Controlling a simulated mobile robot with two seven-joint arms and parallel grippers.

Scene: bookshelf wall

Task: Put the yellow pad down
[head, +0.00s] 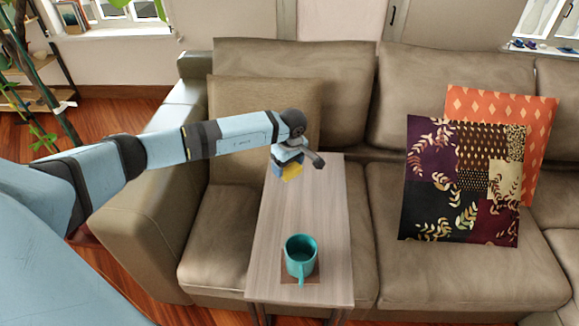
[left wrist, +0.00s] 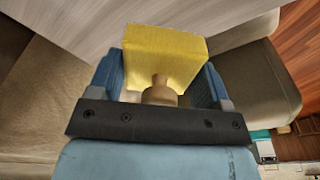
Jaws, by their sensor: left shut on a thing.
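The yellow pad (left wrist: 165,50) is a yellow block with a tan knob-like handle (left wrist: 160,91), seen close up in the left wrist view. My left gripper (left wrist: 162,88) is shut on it, with a blue finger on each side. I cannot tell whether the pad touches the tabletop. My right gripper is not in view.
A teal mug (head: 300,257) stands on a brown square coaster (head: 314,277) at the near end of the table. The tabletop between is clear. A brown sofa (head: 420,270) surrounds the table, with a patterned cushion (head: 462,180) and an orange cushion (head: 535,125) to the right.

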